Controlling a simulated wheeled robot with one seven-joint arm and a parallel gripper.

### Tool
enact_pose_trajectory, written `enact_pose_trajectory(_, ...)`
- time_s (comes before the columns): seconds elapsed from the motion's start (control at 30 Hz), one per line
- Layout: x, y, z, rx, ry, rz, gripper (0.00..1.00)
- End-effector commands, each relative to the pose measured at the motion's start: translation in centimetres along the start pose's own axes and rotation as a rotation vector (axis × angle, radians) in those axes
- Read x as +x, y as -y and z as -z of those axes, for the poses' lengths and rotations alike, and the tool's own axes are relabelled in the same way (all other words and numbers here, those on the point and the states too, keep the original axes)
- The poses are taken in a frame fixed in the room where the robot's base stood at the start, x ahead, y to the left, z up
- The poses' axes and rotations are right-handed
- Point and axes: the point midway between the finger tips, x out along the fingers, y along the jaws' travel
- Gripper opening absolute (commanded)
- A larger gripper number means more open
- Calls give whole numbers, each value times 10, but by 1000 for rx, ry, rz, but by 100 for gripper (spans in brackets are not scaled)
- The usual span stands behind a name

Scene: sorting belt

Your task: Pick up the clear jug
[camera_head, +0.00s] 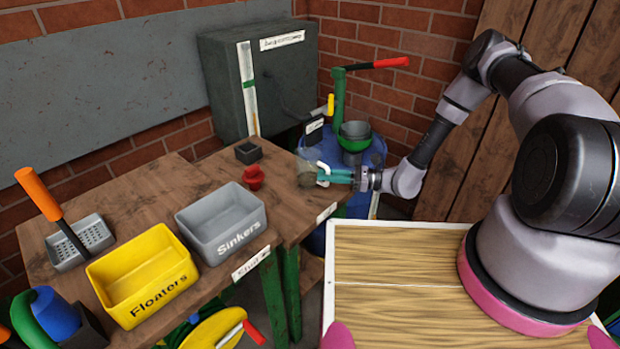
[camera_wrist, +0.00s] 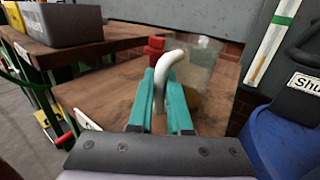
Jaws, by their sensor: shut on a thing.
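The clear jug (camera_head: 306,173) stands at the right end of the wooden table in the head view, see-through and hard to make out. In the wrist view its clear body (camera_wrist: 203,68) is beyond my fingers, and its white curved handle (camera_wrist: 170,64) runs down between them. My gripper (camera_head: 326,175) has teal fingers and reaches in from the right. In the wrist view my gripper (camera_wrist: 160,101) is shut on the jug's handle. The jug looks upright; whether its base touches the table I cannot tell.
A red object (camera_head: 253,177) and a small dark box (camera_head: 248,152) stand left of the jug. The grey Sinkers bin (camera_head: 222,218) and yellow Floaters bin (camera_head: 143,272) are nearer. A blue barrel (camera_head: 371,158) with a green hand pump (camera_head: 339,95) stands behind my gripper.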

Motion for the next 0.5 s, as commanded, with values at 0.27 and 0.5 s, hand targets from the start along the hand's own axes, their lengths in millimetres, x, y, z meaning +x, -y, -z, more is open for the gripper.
enact_pose_trajectory(0.27,0,0,0,0,1,0,0)
enact_pose_trajectory(0.5,0,0,-4,-1,1,0,0)
